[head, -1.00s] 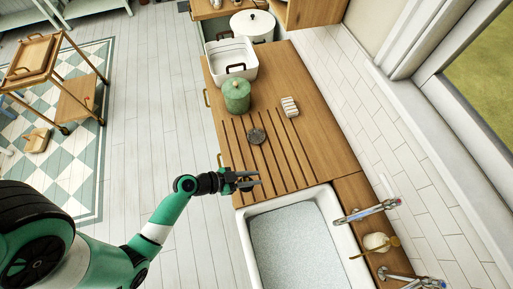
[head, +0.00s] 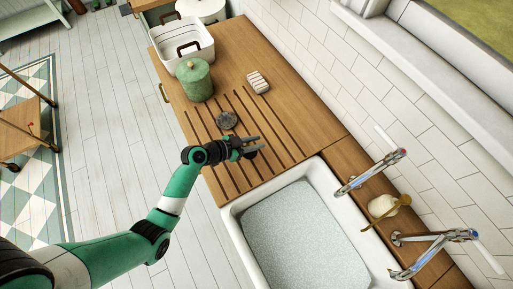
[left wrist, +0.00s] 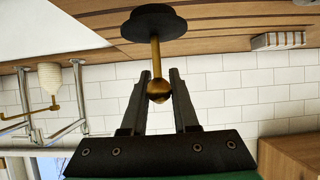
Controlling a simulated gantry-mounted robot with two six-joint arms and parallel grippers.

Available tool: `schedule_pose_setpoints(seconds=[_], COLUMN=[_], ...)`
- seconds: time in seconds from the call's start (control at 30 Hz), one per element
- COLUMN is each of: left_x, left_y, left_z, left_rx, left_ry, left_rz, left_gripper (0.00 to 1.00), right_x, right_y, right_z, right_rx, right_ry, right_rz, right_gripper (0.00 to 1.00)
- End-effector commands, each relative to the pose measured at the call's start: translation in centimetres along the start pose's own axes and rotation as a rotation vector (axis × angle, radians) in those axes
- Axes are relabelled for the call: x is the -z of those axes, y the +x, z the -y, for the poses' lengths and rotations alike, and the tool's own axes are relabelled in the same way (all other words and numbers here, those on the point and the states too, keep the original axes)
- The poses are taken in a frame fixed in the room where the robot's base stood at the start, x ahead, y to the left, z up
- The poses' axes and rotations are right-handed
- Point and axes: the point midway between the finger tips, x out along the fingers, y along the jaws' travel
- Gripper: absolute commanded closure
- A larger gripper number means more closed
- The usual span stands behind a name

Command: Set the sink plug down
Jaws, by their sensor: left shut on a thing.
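The sink plug (left wrist: 152,24) shows in the left wrist view as a dark round disc with a brass stem and ball end. My left gripper (left wrist: 160,78) is shut on the brass stem just by the ball, with the disc beyond the fingertips. In the head view my left gripper (head: 256,146) is over the grooved wooden worktop (head: 285,118), just behind the white sink (head: 232,222). I cannot make out the plug in the head view. Whether the disc touches the wood is unclear. My right gripper is not in view.
A dark round item (head: 227,122) lies on the grooves close to my gripper. A green lidded jar (head: 195,80), a white basin (head: 183,52) and a ribbed pale block (head: 258,82) stand farther back. Taps (head: 372,172) rise beside the sink. Worktop right of the grooves is clear.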

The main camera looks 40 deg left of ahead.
Motion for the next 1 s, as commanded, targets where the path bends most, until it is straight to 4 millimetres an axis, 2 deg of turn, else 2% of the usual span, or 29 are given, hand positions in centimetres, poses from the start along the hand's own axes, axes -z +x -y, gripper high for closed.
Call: schedule_pose_setpoints(seconds=[0.17, 0.33, 0.57, 0.6, 0.73, 1.0], left_x=[-0.3, -2.7, -3.0, -3.0, -3.0, -3.0], left_y=[0.8, 2.1, 2.2, 2.2, 2.2, 2.2], left_z=[0.2, 0.2, 0.2, 0.2, 0.2, 0.2], left_rx=[-0.001, 0.0, 0.001, 0.001, 0.001, 0.001], left_ry=[0.0, -0.002, 0.001, 0.001, 0.001, 0.0], left_rz=[0.0, 0.001, 0.0, 0.001, 0.001, 0.0], left_gripper=[1.0, 1.0, 1.0, 0.67, 0.43, 0.42], right_x=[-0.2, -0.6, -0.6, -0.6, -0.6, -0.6], right_y=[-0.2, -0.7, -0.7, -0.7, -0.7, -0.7], right_z=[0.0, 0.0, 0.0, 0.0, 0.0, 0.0], right_rx=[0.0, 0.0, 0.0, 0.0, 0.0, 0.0], right_ry=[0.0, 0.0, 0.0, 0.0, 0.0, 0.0], right_rz=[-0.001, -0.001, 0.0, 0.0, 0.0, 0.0], right_gripper=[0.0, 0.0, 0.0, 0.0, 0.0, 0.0])
